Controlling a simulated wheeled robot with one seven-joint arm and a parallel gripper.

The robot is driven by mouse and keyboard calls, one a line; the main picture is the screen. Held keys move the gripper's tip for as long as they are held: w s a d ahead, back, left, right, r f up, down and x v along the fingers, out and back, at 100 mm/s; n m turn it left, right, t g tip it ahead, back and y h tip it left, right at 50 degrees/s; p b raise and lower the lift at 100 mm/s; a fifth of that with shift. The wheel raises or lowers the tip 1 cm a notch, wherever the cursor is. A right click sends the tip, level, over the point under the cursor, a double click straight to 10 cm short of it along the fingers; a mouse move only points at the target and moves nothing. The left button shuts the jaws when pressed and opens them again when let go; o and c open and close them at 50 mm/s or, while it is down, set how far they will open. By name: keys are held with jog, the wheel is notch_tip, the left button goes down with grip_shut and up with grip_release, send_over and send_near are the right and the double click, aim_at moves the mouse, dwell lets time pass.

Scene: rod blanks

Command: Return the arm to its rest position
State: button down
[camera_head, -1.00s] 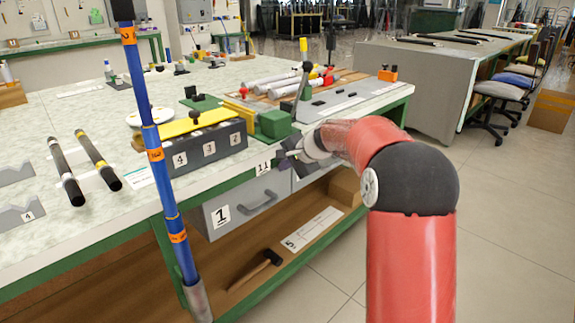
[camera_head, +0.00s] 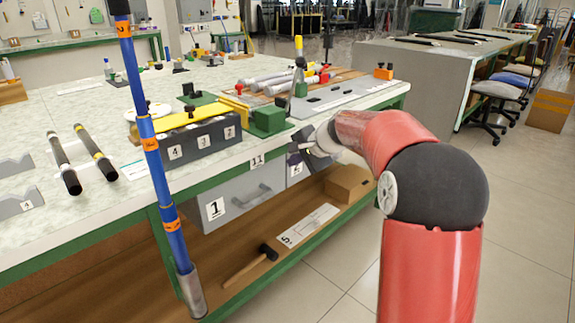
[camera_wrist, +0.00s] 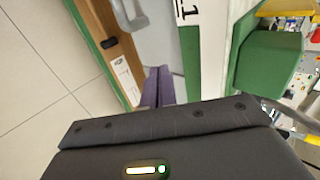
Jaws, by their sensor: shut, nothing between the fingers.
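My red arm (camera_head: 425,260) rises from the lower right of the head view and bends toward the bench at a dark elbow joint. My gripper (camera_head: 296,152) is beside the bench's front edge, near the drawer fronts and below the green clamp block (camera_head: 268,120). In the wrist view my gripper's purple fingers (camera_wrist: 158,86) are together with nothing between them. The drawer marked 1 (camera_head: 235,200) is behind and left of the gripper. Part of the second drawer front (camera_head: 296,172) is hidden by the gripper.
The bench top (camera_head: 110,225) holds two dark rods (camera_head: 95,152), a numbered grey block (camera_head: 205,140) and grey cylinders (camera_head: 272,83). A blue post (camera_head: 158,165) stands at the front edge. A hammer (camera_head: 250,265) and cardboard box (camera_head: 350,183) lie on the lower shelf.

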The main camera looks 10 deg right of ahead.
jog(key=v, duration=0.6)
jog(key=s+a+n+g+h, duration=0.1)
jog(key=s+n, duration=0.2)
jog(key=s, duration=0.6)
jog(key=s+a+n+h, duration=0.1)
jog(key=s+a+n, duration=0.1)
jog(key=s, duration=0.7)
jog(key=s+d+f+n+h, duration=0.1)
jog(key=s+f+n, duration=0.2)
jog(key=s, duration=0.6)
jog(key=s+d+f+n+g+h, duration=0.1)
jog(key=s+f+n+h, duration=0.1)
jog(key=s, duration=0.8)
jog(key=shift+d+f+n+h, duration=0.3)
jog(key=shift+f+n, duration=0.1)
jog(key=shift+f, duration=0.5)
jog(key=shift+s, duration=0.1)
